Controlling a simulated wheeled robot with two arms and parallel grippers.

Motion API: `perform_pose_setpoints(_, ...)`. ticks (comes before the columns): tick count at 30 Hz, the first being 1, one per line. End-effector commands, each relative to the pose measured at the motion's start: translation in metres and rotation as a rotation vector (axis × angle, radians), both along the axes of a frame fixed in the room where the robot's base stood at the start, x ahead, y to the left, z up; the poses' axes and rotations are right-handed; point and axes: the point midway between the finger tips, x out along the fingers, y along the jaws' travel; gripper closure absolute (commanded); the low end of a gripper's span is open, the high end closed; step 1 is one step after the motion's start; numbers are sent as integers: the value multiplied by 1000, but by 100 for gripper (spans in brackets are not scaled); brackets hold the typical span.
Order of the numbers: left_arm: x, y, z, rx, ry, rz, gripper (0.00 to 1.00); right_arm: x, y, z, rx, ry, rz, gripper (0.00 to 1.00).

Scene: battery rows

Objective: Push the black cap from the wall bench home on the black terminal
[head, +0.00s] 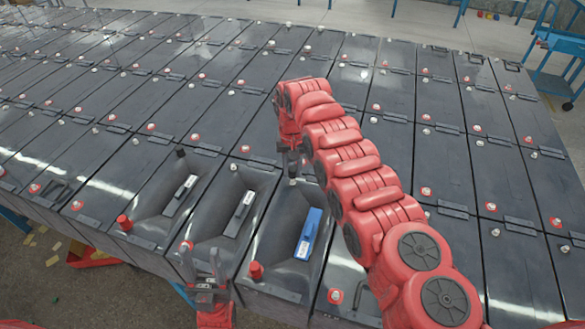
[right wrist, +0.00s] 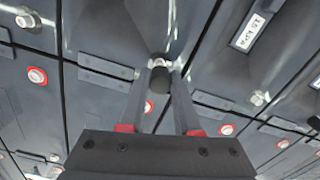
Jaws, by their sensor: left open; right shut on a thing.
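My right gripper (right wrist: 160,92) is shut on the black cap (right wrist: 160,78), which sits between its two fingertips. In the right wrist view the cap is right beside a silver terminal (right wrist: 157,62); I cannot tell whether they touch. In the head view the right gripper (head: 292,160) points down over the silver post (head: 292,182) of the battery with the blue module. The cap is hard to make out there. My left gripper (head: 212,284) is open and empty, low over the near edge of the batteries.
Rows of dark batteries fill the view. A black cap (head: 181,152) stands on another battery. Red caps (head: 124,222) (head: 256,271) stand on near terminals. A blue module (head: 308,234) and two grey-white ones (head: 181,194) (head: 239,213) lie on the batteries. A blue cart (head: 555,75) stands far right.

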Motion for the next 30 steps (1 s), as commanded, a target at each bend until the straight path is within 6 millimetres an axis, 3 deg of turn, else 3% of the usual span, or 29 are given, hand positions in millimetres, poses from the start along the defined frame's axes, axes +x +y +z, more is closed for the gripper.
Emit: perform_pose_setpoints(30, 0, 0, 19, 0, 0, 0, 50, -4, -1, 0, 0, 1, -1, 100)
